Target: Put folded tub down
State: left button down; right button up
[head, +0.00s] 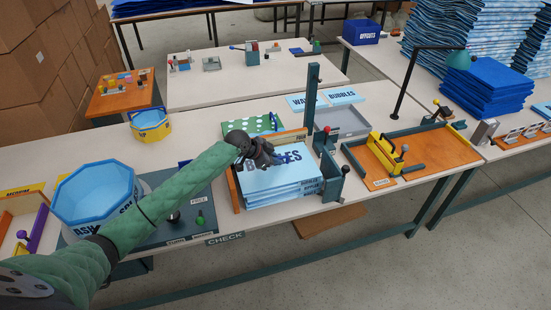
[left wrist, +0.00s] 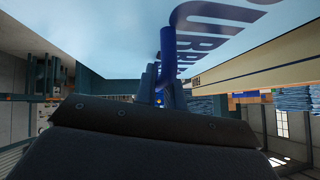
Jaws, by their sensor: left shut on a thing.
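A stack of light blue folded tubs (head: 284,191) lies flat on the long table, with large dark blue lettering on its top face. My left gripper (head: 262,152) is over the far left part of the stack, at the top sheet, and is shut on a folded tub. In the left wrist view the light blue face with lettering (left wrist: 120,35) fills the top of the picture, close to the gripper. A dark blue bar (left wrist: 167,45) shows there in front of it. The fingertips are hard to make out, and I cannot tell whether the held tub touches the stack. My right gripper is not in view.
An open octagonal blue tub (head: 95,192) stands at the left, near my arm. A teal upright post (head: 312,95) and a clamp-like fixture (head: 330,165) stand beside the stack. A grey tray (head: 343,121) and an orange board (head: 412,150) lie to the right.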

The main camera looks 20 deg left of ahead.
pick_arm(q)
jog(key=shift+f, duration=0.2)
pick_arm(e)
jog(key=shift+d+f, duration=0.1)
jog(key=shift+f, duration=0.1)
pick_arm(q)
jog(key=c, duration=1.5)
grip_release()
jog(key=shift+f, duration=0.1)
jog(key=shift+s, duration=0.1)
